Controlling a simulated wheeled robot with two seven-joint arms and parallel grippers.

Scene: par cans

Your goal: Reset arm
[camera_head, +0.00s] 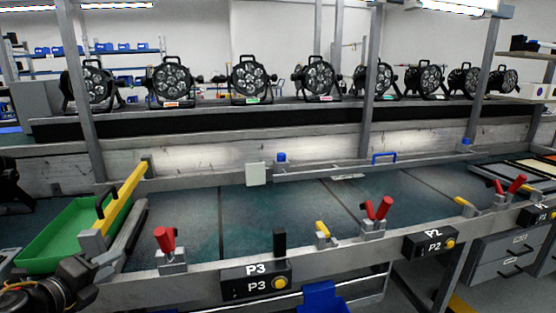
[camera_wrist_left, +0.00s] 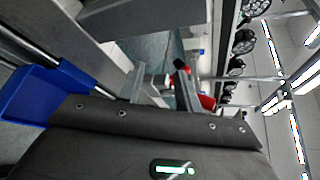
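My left gripper (camera_head: 104,248) is at the lower left of the head view, low beside the green tray and the left end of the bench. In the left wrist view its two fingers (camera_wrist_left: 160,88) stand apart with no object seen held between them. The dark gripper body with a small green light fills the bottom of that view. My right gripper is not in view.
A green tray (camera_head: 62,232) lies close beside the left gripper. Red-handled clamps (camera_head: 166,240) and a P3 panel (camera_head: 256,284) line the bench's front edge. Several par cans (camera_head: 250,78) stand on the rear shelf. A blue bin (camera_head: 322,298) is below. The bench surface (camera_head: 270,215) is largely clear.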

